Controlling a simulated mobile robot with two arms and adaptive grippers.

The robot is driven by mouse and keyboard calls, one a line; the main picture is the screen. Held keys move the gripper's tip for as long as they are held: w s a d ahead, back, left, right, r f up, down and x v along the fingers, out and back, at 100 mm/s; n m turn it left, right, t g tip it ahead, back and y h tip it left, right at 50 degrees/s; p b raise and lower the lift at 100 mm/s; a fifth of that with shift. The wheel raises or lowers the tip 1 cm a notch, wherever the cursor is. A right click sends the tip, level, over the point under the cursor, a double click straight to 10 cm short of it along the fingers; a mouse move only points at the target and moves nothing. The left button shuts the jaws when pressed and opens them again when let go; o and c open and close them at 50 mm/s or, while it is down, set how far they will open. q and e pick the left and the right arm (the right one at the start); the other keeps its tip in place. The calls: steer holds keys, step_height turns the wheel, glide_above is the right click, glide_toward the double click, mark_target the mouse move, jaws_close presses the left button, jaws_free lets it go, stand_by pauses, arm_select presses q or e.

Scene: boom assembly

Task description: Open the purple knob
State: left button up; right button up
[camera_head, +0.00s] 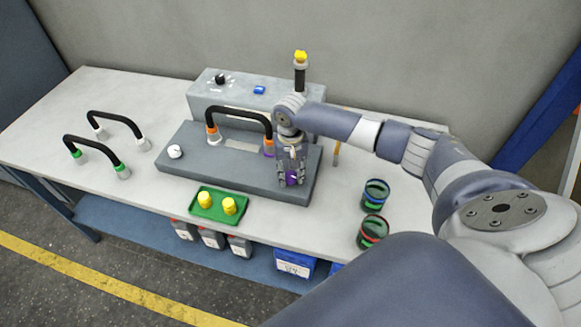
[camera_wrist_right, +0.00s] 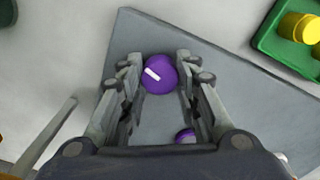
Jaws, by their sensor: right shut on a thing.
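The purple knob (camera_head: 292,178) sits at the right front of the grey slab (camera_head: 222,170) on the bench. In the right wrist view the knob (camera_wrist_right: 158,74) shows as a round purple top with a white mark set at a slant. My right gripper (camera_head: 290,180) reaches down over it, and in the right wrist view its two fingers (camera_wrist_right: 159,76) stand on either side of the knob, shut on it. A second purple piece (camera_wrist_right: 185,136) shows partly between the fingers, nearer the palm. My left gripper is not in view.
A black handle (camera_head: 240,113) arches over the slab, with a white knob (camera_head: 175,152) at left. A green tray (camera_head: 219,205) with yellow pieces lies in front. Two dark round containers (camera_head: 375,193) stand right. Two more black handles (camera_head: 118,118) stand on the left bench.

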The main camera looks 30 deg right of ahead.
mark_target(291, 175)
steer(key=shift+n+p, duration=0.3)
steer(key=shift+n, duration=0.6)
steer(key=o, duration=1.1)
step_height(291, 175, up, 12)
